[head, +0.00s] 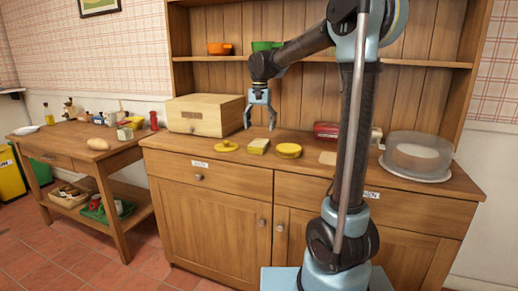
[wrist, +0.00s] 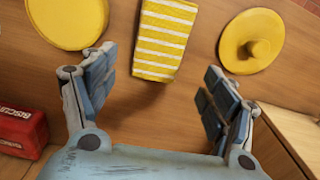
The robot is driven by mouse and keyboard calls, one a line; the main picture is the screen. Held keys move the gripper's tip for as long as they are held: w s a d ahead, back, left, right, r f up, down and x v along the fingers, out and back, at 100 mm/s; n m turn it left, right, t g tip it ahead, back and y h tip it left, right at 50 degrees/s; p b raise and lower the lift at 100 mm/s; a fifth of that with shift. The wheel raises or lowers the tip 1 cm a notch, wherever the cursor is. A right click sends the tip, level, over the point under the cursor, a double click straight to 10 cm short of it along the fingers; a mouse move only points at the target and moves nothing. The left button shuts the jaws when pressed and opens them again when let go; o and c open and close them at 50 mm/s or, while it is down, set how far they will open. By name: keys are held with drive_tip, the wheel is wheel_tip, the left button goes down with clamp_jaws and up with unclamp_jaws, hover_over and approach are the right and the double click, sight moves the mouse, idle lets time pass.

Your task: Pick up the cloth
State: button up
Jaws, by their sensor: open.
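The cloth (head: 258,146) is a folded yellow piece with white stripes, lying flat on the wooden sideboard top. In the wrist view the cloth (wrist: 166,38) is at the top middle, beyond the fingers. My gripper (head: 259,127) points down above the counter, just behind the cloth, with its fingers apart and nothing between them. The fingers do not appear to touch the cloth.
A yellow knobbed lid (head: 227,147) and a yellow round item (head: 289,151) flank the cloth closely. A wooden bread box (head: 205,114) stands left of my gripper. A red biscuit tin (head: 326,131) and a clear-domed cake stand (head: 418,152) are to the right.

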sight(260, 141)
drive_tip(key=shift+w+f, duration=0.1)
drive_tip(key=shift+f, duration=3.35)
drive_tip(key=shift+c, duration=0.5)
drive_tip(key=c, duration=1)
